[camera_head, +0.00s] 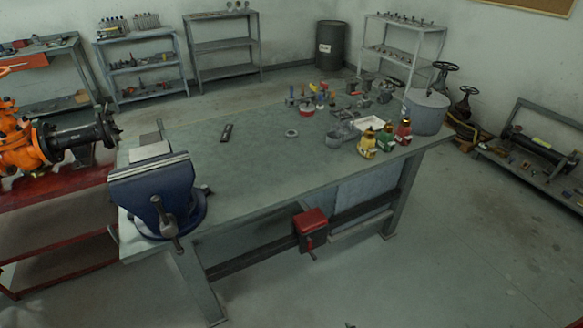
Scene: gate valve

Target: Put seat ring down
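A small grey ring (292,133), which looks like the seat ring, lies flat on the workbench (255,165) near its middle. It stands apart from the other items, with bare bench around it. I cannot be sure that it is the seat ring, because it is small in this view. An orange valve body (22,150) with a dark flanged part (80,135) is on the red bench (60,185) at the left. My gripper does not clearly show, so I cannot see whether it holds anything.
A blue vise (155,190) is at the bench's near left corner. A dark flat tool (227,132) lies behind it. Bottles (385,139), small parts and a grey bucket (426,112) crowd the right end. The bench's left middle is mostly clear. Shelves (224,45) line the back wall.

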